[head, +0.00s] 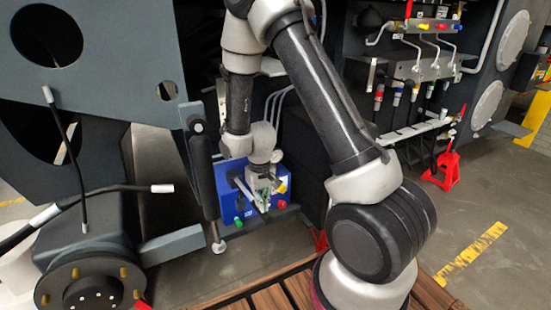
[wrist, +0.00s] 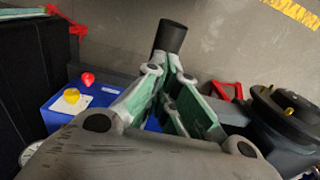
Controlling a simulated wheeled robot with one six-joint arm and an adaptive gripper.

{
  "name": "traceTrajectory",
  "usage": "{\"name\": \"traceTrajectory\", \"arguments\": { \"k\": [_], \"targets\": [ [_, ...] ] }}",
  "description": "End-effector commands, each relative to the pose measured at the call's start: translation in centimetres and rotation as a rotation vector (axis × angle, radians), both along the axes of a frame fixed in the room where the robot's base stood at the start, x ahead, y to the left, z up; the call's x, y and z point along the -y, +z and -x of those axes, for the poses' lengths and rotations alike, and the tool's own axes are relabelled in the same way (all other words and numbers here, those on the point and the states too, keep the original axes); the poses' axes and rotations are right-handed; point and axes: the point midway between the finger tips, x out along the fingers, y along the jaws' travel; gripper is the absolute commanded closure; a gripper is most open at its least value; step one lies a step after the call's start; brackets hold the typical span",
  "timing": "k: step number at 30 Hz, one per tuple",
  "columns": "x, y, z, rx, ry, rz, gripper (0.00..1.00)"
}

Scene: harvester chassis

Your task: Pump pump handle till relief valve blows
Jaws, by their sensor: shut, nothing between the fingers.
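The blue pump unit (head: 229,206) sits low in the chassis in the head view, with red, green and yellow knobs on it. Its blue top (wrist: 55,118) shows at the left of the wrist view, with a yellow knob (wrist: 72,96) and a red knob (wrist: 88,78). My gripper (head: 263,193) is in front of the pump. In the wrist view my gripper (wrist: 172,62) has its fingertips together, with nothing seen held between them. A black cylindrical end, likely the pump handle (wrist: 171,36), shows just beyond the fingertips. I cannot tell whether they touch. I cannot single out the relief valve.
A black cylinder (head: 201,170) stands left of the pump. A hub with studs (head: 92,285) is at lower left, near loose black hoses (head: 110,190). A red jack stand (head: 447,165) and a hydraulic manifold (head: 425,68) are at right. Grey floor is open at lower right.

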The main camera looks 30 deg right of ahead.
Motion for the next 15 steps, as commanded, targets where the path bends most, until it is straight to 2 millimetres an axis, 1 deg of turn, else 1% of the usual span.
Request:
{"name": "traceTrajectory", "arguments": {
  "k": [15],
  "targets": [
    [0.0, -4.0, -0.3, 0.0, 0.0, 0.0, 1.0]
  ]
}}
